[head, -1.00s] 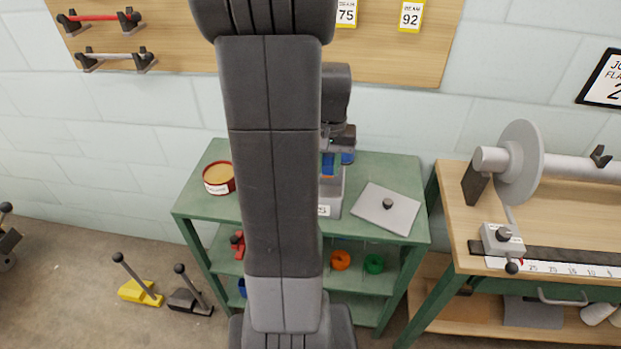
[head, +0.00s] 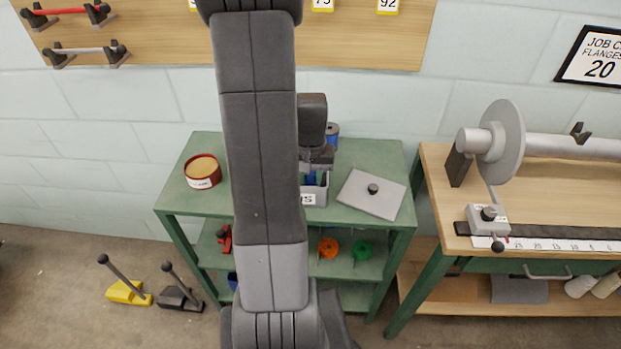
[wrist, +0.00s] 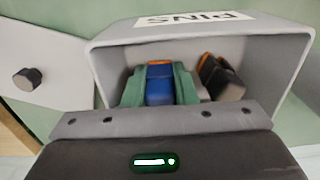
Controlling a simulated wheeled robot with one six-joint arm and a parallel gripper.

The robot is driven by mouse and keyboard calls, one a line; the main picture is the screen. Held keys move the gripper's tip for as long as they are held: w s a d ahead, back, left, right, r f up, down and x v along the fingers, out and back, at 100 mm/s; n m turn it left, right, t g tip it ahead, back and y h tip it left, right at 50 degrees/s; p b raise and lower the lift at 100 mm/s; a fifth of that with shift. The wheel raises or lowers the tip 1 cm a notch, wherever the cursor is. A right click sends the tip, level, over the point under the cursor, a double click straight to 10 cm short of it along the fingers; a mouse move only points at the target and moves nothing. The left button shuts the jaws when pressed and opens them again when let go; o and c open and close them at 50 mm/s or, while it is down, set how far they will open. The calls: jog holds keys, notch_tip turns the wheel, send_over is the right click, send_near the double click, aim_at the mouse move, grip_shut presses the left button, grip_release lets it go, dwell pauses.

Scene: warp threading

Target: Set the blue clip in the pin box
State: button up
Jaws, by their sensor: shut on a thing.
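The blue clip (wrist: 159,92) is between the green-padded fingertips of my gripper (wrist: 158,86) in the wrist view. An orange part shows at its far end. My gripper is shut on it and reaches into the open mouth of the grey pin box (wrist: 268,55). In the head view the pin box (head: 323,190) stands on the green shelf top, and a bit of the blue clip (head: 310,178) shows at its mouth below my gripper. Whether the clip touches the box floor is hidden. A dark piece with an orange end (wrist: 220,78) lies in the box beside the clip.
A grey lid with a dark knob (head: 371,198) lies right of the box. A red tin (head: 202,171) stands at the left, and a blue spool (head: 332,130) stands behind. My arm hides the middle of the shelf unit. A wooden bench (head: 440,185) stands at the right.

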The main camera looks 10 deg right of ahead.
jog(key=shift+f, duration=0.15)
jog(key=o, duration=0.7)
notch_tip(320, 180, up, 12)
jog(key=shift+r+p, duration=0.2)
jog(key=shift+p, duration=0.3)
